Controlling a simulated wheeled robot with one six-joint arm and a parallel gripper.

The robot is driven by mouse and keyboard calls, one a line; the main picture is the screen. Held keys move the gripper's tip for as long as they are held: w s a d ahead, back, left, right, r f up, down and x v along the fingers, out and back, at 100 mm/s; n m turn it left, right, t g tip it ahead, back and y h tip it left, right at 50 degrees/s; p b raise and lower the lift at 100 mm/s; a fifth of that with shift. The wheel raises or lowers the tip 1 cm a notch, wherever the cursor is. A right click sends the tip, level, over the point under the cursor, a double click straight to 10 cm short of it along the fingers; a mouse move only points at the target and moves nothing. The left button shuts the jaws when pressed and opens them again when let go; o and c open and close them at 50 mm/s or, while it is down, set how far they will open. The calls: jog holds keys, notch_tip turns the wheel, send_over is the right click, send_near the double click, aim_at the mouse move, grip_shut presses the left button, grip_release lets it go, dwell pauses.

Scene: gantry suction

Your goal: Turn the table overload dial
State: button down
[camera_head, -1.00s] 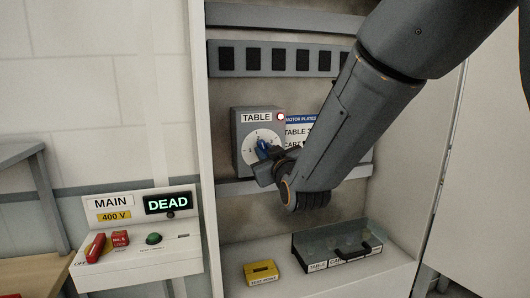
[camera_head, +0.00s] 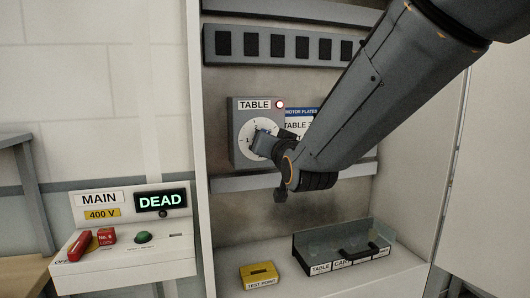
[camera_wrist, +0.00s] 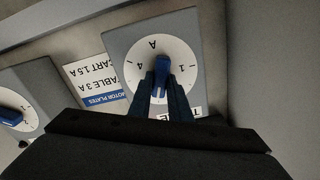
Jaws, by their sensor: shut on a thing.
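The table overload unit (camera_head: 238,118) is a grey box labelled TABLE with a lit red lamp (camera_head: 280,104) and a white numbered dial face (camera_head: 246,142). In the wrist view the dial face (camera_wrist: 184,50) surrounds a blue knob (camera_wrist: 162,70). My gripper (camera_wrist: 162,84) is shut on the blue knob, its two dark fingers on either side of it. In the head view my gripper (camera_head: 262,143) covers most of the knob.
A motor plates card (camera_head: 300,122) is beside the unit, partly behind my arm. Another dial (camera_wrist: 12,112) with a blue knob shows in the wrist view. Below are a yellow test point block (camera_head: 260,274) and a labelled tray (camera_head: 310,262). The MAIN panel display (camera_head: 161,200) reads DEAD.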

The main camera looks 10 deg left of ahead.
jog(key=m+b, duration=0.6)
jog(key=shift+w+d+f, duration=0.1)
jog(key=shift+f, duration=0.1)
jog(key=shift+r, duration=0.1)
dwell(0.4)
jog(key=c, duration=1.6)
grip_release()
jog(key=shift+c, duration=0.2)
jog(key=shift+d, duration=0.1)
jog(key=b+v, duration=0.2)
jog(key=v, duration=0.5)
jog(key=shift+s+d, duration=0.15)
jog(key=shift+s, duration=0.25)
